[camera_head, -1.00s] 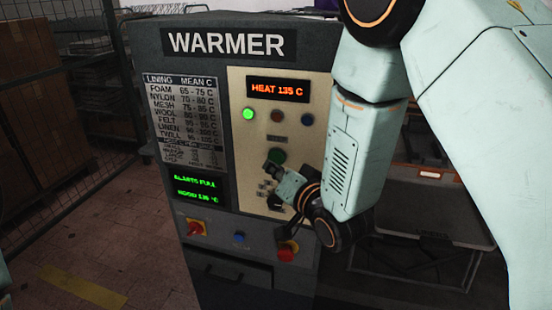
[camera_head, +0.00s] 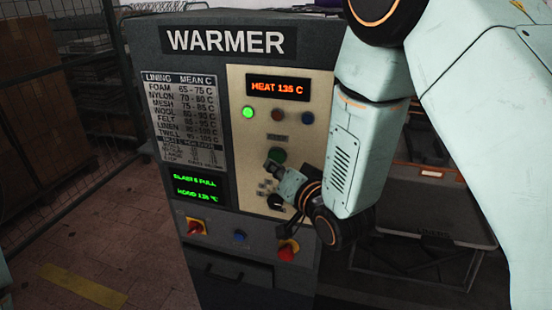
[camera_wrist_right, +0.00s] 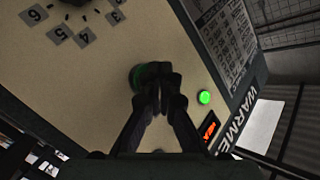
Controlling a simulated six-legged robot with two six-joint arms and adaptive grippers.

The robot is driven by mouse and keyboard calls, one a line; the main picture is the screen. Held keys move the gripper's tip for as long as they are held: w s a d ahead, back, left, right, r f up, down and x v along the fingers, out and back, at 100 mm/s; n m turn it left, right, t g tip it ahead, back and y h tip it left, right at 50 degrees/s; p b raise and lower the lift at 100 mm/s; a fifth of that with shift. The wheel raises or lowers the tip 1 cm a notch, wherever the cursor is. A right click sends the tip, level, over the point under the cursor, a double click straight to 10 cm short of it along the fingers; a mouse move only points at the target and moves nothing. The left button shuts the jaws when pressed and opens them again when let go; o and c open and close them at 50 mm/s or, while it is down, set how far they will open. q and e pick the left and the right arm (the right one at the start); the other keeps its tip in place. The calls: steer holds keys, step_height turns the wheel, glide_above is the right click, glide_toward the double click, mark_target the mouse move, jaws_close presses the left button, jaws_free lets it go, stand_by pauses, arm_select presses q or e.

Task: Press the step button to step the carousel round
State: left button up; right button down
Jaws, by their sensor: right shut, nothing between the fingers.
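The warmer (camera_head: 215,130) is a dark cabinet with a cream control panel (camera_head: 245,130). A large green button (camera_head: 278,155) sits mid-panel under a small label that I cannot read. My right gripper (camera_head: 273,168) is shut and empty, its fingertips at the lower edge of this button. In the right wrist view the shut fingertips (camera_wrist_right: 160,80) partly cover the green button (camera_wrist_right: 135,76); whether they touch it I cannot tell. No carousel can be made out. My left gripper is not in view.
A black dial (camera_head: 275,202) with numbered marks sits below the green button. A lit green lamp (camera_head: 248,113) and a red "HEAT 135 C" display (camera_head: 278,88) are above.

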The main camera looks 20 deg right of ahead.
steer(key=shift+w+r, duration=0.1)
steer(key=shift+r, duration=0.1)
steer(key=shift+w+d+f, duration=0.15)
steer(key=shift+w, duration=0.1)
steer(key=shift+s, duration=0.1)
stand_by(0.5)
